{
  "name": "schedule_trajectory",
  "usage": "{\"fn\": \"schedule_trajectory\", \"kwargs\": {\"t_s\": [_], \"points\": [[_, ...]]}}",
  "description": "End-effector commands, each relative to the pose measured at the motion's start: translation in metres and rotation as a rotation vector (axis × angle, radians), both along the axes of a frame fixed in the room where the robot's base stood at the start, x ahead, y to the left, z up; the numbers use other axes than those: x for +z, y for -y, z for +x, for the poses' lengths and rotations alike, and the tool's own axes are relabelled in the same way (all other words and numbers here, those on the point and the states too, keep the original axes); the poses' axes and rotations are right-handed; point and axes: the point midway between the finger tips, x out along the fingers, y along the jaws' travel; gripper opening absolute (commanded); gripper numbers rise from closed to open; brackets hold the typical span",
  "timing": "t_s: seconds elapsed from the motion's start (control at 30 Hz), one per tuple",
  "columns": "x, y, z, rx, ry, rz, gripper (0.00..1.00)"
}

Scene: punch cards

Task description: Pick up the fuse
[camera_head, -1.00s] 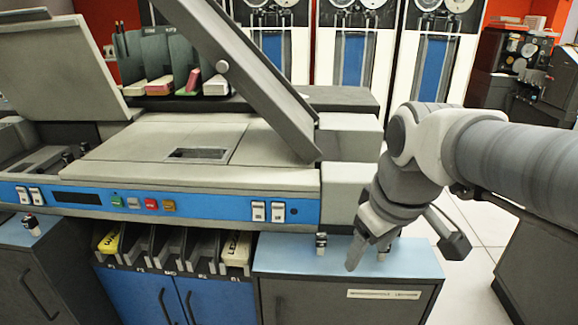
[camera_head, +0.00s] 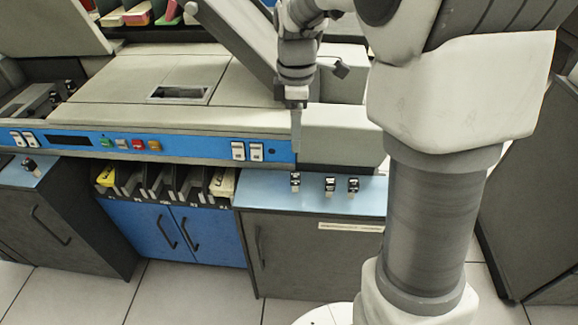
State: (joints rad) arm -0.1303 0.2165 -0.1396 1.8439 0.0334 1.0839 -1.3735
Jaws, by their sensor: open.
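Several small black-topped pieces with pale bases look like fuses. One small fuse-like piece (camera_head: 295,181) stands at the left on the light blue cabinet top (camera_head: 264,192). Two more, a middle piece (camera_head: 330,187) and a right piece (camera_head: 353,186), stand close together to its right. A similar piece (camera_head: 30,166) sits on the far left cabinet. I cannot tell which one is meant. My gripper (camera_head: 296,148) points down above the left piece of the three, with a visible gap below its tip. It is seen edge-on, open, and nothing shows in it.
The grey machine (camera_head: 190,118) with its blue button panel stands directly behind the cabinet top. Its raised slanted panel (camera_head: 236,38) is close to my arm's left. Slots with yellow and white card boxes (camera_head: 223,181) lie left of the cabinet top.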

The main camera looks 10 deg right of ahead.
Motion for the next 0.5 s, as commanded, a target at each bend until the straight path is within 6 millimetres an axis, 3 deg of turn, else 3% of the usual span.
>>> {"fn": "schedule_trajectory", "kwargs": {"t_s": [0.03,0.3,0.5], "points": [[-0.017,0.000,-0.001,0.000,-0.005,0.000,0.68],[-0.073,0.000,-0.001,-0.001,-0.003,0.000,0.68],[-0.092,0.000,0.000,-0.002,-0.001,0.000,0.68]]}}
